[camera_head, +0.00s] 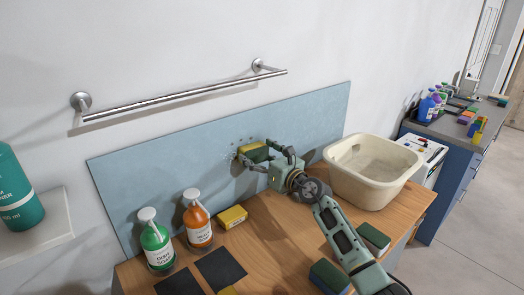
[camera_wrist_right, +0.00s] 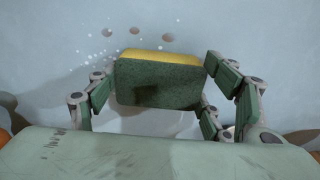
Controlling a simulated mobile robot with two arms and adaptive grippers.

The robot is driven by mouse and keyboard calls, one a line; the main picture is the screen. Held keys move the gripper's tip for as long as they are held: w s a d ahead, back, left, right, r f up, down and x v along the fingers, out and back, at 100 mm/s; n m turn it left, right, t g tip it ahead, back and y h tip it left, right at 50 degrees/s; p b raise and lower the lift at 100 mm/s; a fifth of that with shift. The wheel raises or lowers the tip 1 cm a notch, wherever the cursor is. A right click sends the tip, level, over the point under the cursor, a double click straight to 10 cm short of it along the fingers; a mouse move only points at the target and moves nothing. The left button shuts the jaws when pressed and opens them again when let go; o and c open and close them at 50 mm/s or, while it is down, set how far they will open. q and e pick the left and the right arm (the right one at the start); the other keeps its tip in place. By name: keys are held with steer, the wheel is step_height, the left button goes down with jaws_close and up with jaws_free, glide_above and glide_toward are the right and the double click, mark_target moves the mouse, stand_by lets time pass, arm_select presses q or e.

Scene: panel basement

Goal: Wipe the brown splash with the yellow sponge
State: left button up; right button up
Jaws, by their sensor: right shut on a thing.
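The yellow sponge (camera_head: 253,153) is in my right gripper (camera_head: 270,156), up against the light blue panel (camera_head: 170,175) on the wall. In the right wrist view the gripper (camera_wrist_right: 165,90) is shut on the sponge (camera_wrist_right: 158,82); its dark green side faces me and its yellow side faces the panel. Several small brown spots (camera_wrist_right: 137,33) of the splash show just above the sponge, with white specks around them. The sponge hides the panel behind it. My left gripper is not in view.
On the wooden counter (camera_head: 265,240) stand a green soap bottle (camera_head: 158,247), an orange bottle (camera_head: 199,227), a yellow block (camera_head: 232,217) and dark cloths (camera_head: 220,268). A cream basin (camera_head: 375,170) stands right of my arm. Green-topped sponges (camera_head: 373,236) lie near the front. A metal rail (camera_head: 180,97) juts out above.

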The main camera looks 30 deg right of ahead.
mark_target(250, 154)
steer(key=shift+s+a+r+p, duration=0.1)
steer(key=shift+a+r+p, duration=0.1)
steer(key=shift+a+p, duration=0.65)
steer(key=shift+a+f, duration=0.1)
steer(key=shift+a, duration=0.4)
steer(key=shift+s+a+p, duration=0.2)
steer(key=shift+a+p, duration=0.9)
steer(key=shift+p, duration=0.15)
steer(key=shift+s+a+p, duration=0.15)
steer(key=shift+a+p, duration=0.5)
steer(key=shift+a, duration=0.3)
steer(key=shift+d+r+p, duration=0.1)
steer(key=shift+r+p, duration=0.75)
steer(key=shift+p, duration=0.05)
steer(key=shift+f, duration=0.1)
steer(key=shift+d+b, duration=0.65)
steer(key=shift+w+d+f+b, duration=0.15)
steer(key=shift+d+b, duration=0.25)
steer(key=shift+d, duration=0.2)
steer(key=shift+w+d+r+b, duration=0.1)
steer(key=shift+d+b, duration=0.25)
steer(key=shift+d, duration=0.5)
steer(key=d+b, duration=0.3)
steer(key=shift+w+d+f, duration=0.15)
steer(key=shift+w, duration=0.1)
steer(key=shift+d, duration=0.35)
steer(key=shift+w, duration=0.1)
